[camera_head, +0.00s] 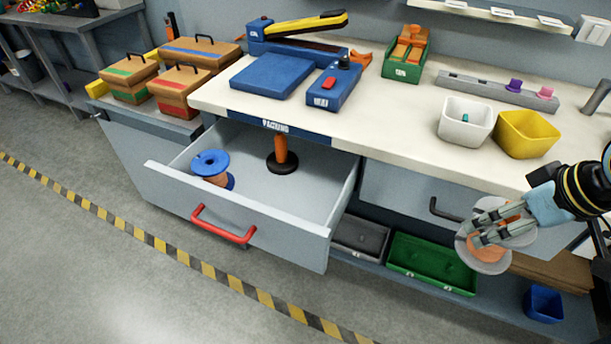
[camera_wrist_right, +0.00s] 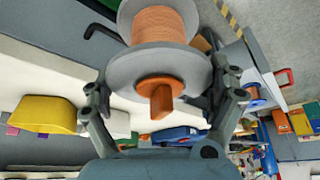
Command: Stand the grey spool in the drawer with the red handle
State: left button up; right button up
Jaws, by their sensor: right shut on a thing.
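The grey spool (camera_head: 484,264), with grey flanges and an orange-brown winding, is held by my right gripper (camera_head: 497,228) at the right, in front of the bench. It fills the top middle of the right wrist view (camera_wrist_right: 160,65), with my right gripper's fingers (camera_wrist_right: 165,98) on both sides of its orange hub. The drawer (camera_head: 250,225) with the red handle (camera_head: 222,228) is pulled open, left of the gripper. A blue spool (camera_head: 210,164) stands inside it at the left, and a dark-based orange post (camera_head: 282,158) is at its back. My left gripper is not in view.
The drawer floor right of the blue spool is bare. A closed drawer with a dark handle (camera_head: 446,209) lies between the open drawer and my right gripper. A white bin (camera_head: 466,122) and a yellow bin (camera_head: 527,134) stand on the bench. A green tray (camera_head: 431,262) is below.

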aim_at(265, 190)
jog(key=j, duration=0.45)
jog(key=i+j+u, duration=0.1)
jog(key=j, duration=0.3)
jog(key=i+j+u, duration=0.1)
jog(key=i+j, duration=0.35)
jog(key=i, duration=0.2)
